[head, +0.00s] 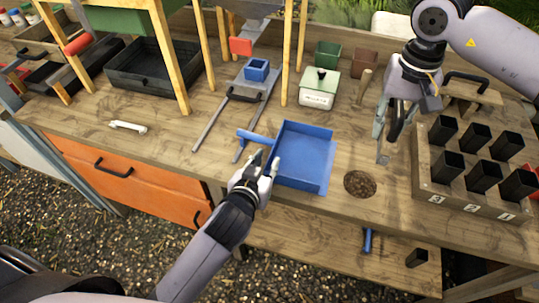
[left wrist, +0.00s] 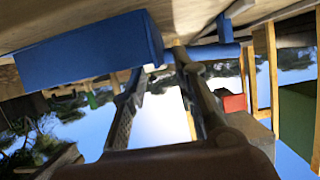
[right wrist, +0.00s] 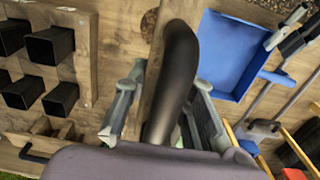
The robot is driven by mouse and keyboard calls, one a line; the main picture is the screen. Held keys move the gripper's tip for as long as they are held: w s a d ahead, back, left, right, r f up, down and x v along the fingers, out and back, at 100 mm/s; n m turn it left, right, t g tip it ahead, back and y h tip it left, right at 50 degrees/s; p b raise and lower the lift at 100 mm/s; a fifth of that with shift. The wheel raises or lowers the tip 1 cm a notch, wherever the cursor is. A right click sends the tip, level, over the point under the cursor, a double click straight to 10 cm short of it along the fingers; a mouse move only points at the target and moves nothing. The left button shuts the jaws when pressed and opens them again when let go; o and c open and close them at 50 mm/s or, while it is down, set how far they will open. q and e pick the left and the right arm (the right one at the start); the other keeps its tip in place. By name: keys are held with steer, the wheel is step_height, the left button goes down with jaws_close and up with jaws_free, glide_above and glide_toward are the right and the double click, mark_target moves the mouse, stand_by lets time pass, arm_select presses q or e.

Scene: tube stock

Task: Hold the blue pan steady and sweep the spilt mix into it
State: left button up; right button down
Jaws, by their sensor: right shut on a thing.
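The blue pan (head: 303,155) lies on the wooden bench, its handle (head: 256,137) pointing left. Its blue wall also shows in the left wrist view (left wrist: 90,50). My left gripper (head: 262,163) is at the pan's left side, just below the handle; its fingers stand apart, and contact with the pan is unclear. The spilt mix (head: 360,184) is a round dark brown patch right of the pan. My right gripper (head: 387,140) is above the bench, up and right of the mix. It is shut on a dark, rounded tool handle (right wrist: 178,70); the tool's working end is unclear.
A wooden rack with several black pots (head: 455,200) stands right of the mix. A white lidded box (head: 319,88) and a green pot (head: 327,55) stand behind the pan. A white handle-like piece (head: 128,126) lies left. The bench's front edge is close below the pan.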

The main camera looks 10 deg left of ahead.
mark_target(270, 156)
arm_select(q)
steer(key=shift+x, duration=2.1)
jaws_close()
